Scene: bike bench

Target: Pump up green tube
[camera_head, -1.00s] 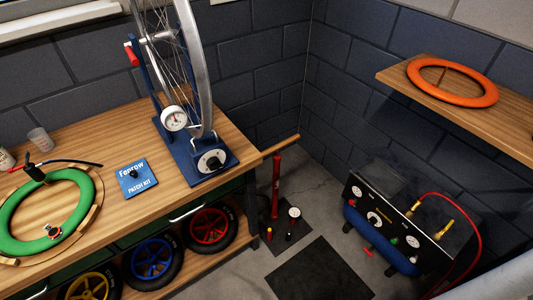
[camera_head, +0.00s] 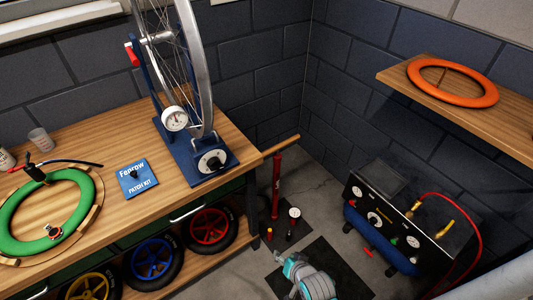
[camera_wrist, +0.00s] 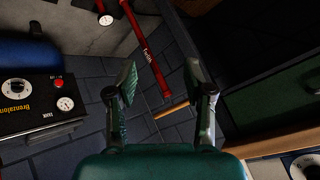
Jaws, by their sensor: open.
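The green tube (camera_head: 18,238) lies flat on a round wooden board (camera_head: 92,218) at the left of the bench. A small fitting (camera_head: 52,231) sits on its near side; a black clamp-like piece (camera_head: 35,173) with a dark hose (camera_head: 75,161) is at its far side. A red floor pump (camera_head: 276,187) stands upright on the floor right of the bench, with a wooden crossbar handle (camera_head: 280,146). In the wrist view, my gripper (camera_wrist: 160,82) is open and empty; the red pump (camera_wrist: 150,50) and its handle (camera_wrist: 171,109) appear beyond the fingers.
A blue compressor (camera_head: 382,238) with a red hose stands at the right. A shelf (camera_head: 400,78) holds an orange tube (camera_head: 430,95). The bench (camera_head: 100,135) also carries a blue patch kit (camera_head: 138,178) and a wheel stand (camera_head: 208,165). A dark mat lies on the floor.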

